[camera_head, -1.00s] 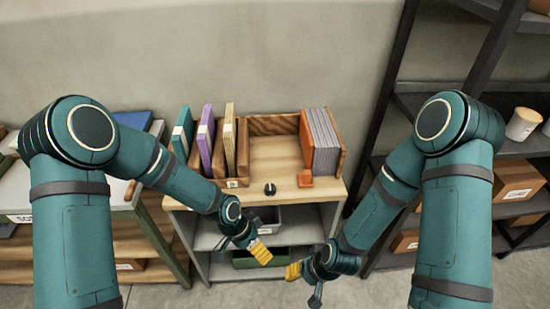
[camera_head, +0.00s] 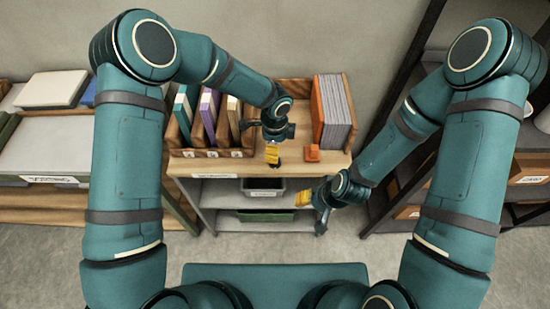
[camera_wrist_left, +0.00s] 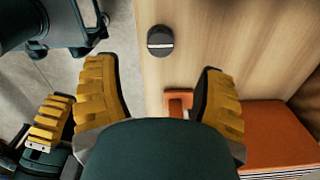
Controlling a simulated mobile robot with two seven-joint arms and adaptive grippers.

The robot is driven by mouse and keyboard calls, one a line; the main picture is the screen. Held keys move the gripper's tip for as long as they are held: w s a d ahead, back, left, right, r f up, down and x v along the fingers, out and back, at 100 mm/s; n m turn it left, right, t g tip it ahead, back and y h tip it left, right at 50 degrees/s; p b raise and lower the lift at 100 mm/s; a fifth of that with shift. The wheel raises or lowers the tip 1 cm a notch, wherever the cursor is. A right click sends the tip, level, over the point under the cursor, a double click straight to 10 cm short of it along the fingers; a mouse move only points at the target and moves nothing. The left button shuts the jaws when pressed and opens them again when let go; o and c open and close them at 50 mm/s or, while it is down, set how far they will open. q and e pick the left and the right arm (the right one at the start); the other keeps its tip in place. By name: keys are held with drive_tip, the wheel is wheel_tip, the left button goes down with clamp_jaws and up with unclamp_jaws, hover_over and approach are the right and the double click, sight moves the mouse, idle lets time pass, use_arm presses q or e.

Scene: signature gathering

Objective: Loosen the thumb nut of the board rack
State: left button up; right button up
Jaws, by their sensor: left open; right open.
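The board rack (camera_head: 188,165) is a wooden-topped unit with upright boards in slots. A black round knob with a white line (camera_wrist_left: 160,41), which looks like the thumb nut, sits on the bare wood in the left wrist view. In the head view my left gripper mostly hides it. My left gripper (camera_head: 272,154) is over the rack's front edge, open and empty. In the left wrist view its yellow fingers (camera_wrist_left: 157,78) are spread, with the knob beyond the tips, apart from them. My right gripper (camera_head: 304,199) is open and empty, in front of the rack, lower right of the left one.
A small orange piece (camera_head: 312,152) lies right of the knob, near an orange-ended block of grey boards (camera_head: 333,112). Purple, teal and tan boards (camera_head: 208,112) stand at left. Grey and green bins (camera_head: 263,190) sit on shelves below. A dark shelving unit stands at right.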

use_arm(q)
wheel_tip(320, 180, down, 7)
drive_tip(key=shift+f, duration=0.15)
drive_tip(key=shift+o, duration=0.2)
drive_tip(key=c, duration=1.2)
